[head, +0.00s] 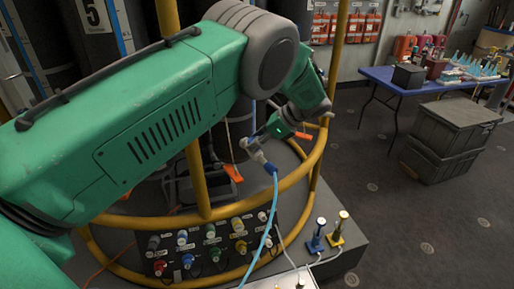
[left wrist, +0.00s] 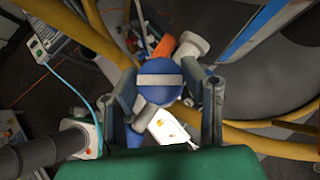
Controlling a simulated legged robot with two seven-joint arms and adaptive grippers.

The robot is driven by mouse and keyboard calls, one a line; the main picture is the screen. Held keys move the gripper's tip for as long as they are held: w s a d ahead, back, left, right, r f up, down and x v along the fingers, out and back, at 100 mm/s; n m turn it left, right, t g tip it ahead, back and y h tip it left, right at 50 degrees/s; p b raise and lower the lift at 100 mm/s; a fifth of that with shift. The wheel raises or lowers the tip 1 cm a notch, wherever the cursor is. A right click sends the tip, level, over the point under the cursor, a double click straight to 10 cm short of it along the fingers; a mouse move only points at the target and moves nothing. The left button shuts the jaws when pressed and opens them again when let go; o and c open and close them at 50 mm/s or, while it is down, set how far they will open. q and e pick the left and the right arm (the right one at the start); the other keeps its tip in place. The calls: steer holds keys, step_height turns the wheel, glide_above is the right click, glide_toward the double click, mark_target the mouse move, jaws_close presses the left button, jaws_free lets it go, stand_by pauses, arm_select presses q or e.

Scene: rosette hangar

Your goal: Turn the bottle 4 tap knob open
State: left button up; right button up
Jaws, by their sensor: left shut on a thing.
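A round blue tap knob (left wrist: 160,82) with a white stripe across its face fills the middle of the left wrist view. The stripe lies level in that picture. My left gripper (left wrist: 160,88) has one finger on each side of the knob and is shut on it. In the head view my green left arm reaches over the yellow rail, and the gripper (head: 260,138) is small and dark near the bottles. The knob cannot be made out there. No number 4 is readable. My right gripper is not in view.
A yellow ring rail (head: 204,205) surrounds the bottles. A light-blue cable (head: 270,210) hangs from a connector near my gripper. Below is a panel of coloured plugs (head: 210,245).

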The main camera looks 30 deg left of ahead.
arm_select(q)
steer(key=n+g+b, duration=0.1)
steer(key=b, duration=0.1)
steer(key=n+g+h+b, duration=0.1)
steer(key=n, duration=0.1)
steer(key=shift+w+a+f+n+b, duration=0.2)
steer(key=shift+n+b, duration=0.1)
steer(key=shift+b, duration=0.1)
steer(key=shift+s+r+n+g+h+b, duration=0.1)
steer(key=shift+r+n+g+h+b, duration=0.15)
steer(key=shift+n+g+h+b, duration=0.85)
steer(key=shift+y+b, duration=0.3)
steer(key=shift+b, duration=0.15)
steer(key=shift+r, duration=0.1)
steer(key=o, duration=0.9)
steer(key=shift+o, duration=1.2)
